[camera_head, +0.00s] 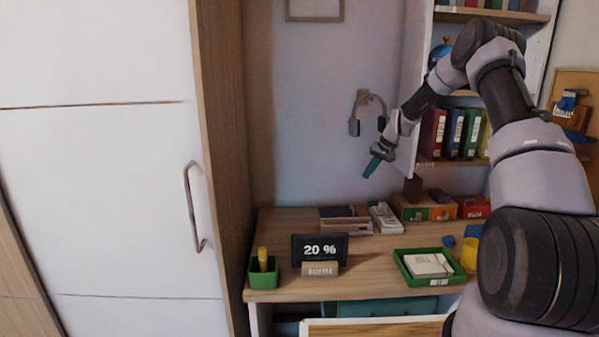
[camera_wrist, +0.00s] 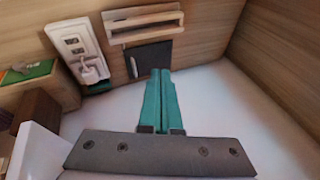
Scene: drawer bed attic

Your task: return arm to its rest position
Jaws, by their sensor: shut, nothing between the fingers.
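My gripper (camera_head: 372,167) has green fingers and hangs in the air above the desk (camera_head: 280,221), in front of the wall and below the headphones (camera_head: 354,126). It also shows in the wrist view (camera_wrist: 161,75), where its two green fingers lie together with nothing between them. My arm reaches in from the right side of the head view and bends at a high elbow before coming down to the gripper.
The desk holds a display reading 20 % (camera_head: 319,248), a green pen cup (camera_head: 263,272), a green tray (camera_head: 405,262) and a yellow cup (camera_head: 469,254). A bookshelf (camera_head: 497,15) stands behind my arm. A tall white cabinet (camera_head: 100,200) fills the left.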

